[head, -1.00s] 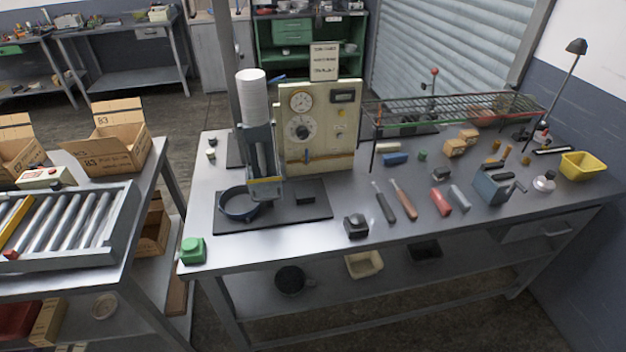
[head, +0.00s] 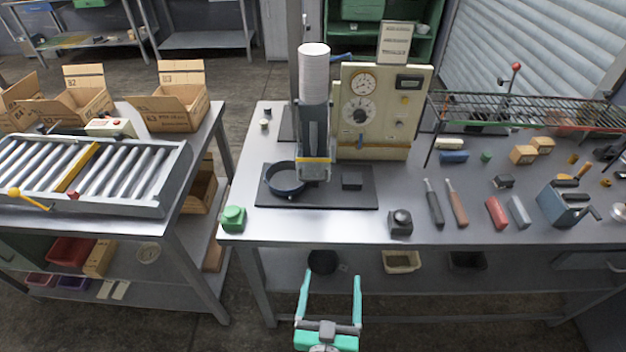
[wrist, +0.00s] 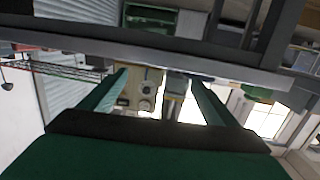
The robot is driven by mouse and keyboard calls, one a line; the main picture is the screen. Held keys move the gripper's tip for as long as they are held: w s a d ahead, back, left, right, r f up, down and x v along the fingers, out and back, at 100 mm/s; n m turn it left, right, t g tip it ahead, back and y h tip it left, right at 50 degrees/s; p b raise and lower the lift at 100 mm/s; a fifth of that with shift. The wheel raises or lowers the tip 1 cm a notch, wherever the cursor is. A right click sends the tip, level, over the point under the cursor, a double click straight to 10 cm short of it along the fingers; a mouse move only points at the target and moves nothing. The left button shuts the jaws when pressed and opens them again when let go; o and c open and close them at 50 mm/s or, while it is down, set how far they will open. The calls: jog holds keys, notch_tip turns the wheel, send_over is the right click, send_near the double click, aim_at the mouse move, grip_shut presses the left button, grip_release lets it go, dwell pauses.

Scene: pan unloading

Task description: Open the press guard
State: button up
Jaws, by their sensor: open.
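The press (head: 315,118) stands on a black mat on the bench, with a white cylinder stack (head: 314,60) on top. A grey guard (head: 313,165) with a yellow strip covers its lower front. A dark round pan (head: 286,179) sits at its left foot, partly beside the guard. My gripper (head: 329,281) has two teal fingers spread apart and empty, below and in front of the bench edge. In the wrist view the fingers (wrist: 160,85) are also apart, with the press (wrist: 175,90) and the cream panel seen upside down between them.
A cream control panel (head: 378,112) stands right of the press. A green block (head: 233,218) and a black block (head: 400,222) lie near the bench's front edge. Tools and a wire rack (head: 520,105) fill the right side. A roller conveyor (head: 90,175) is on the left.

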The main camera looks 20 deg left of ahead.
jog(key=n+y, duration=0.1)
jog(key=y, duration=0.1)
send_near(313, 181)
jog(key=shift+t, duration=0.3)
jog(key=x, duration=0.9)
jog(key=shift+f, duration=0.3)
jog(key=shift+w+a, duration=0.25)
jog(key=shift+w, duration=0.4)
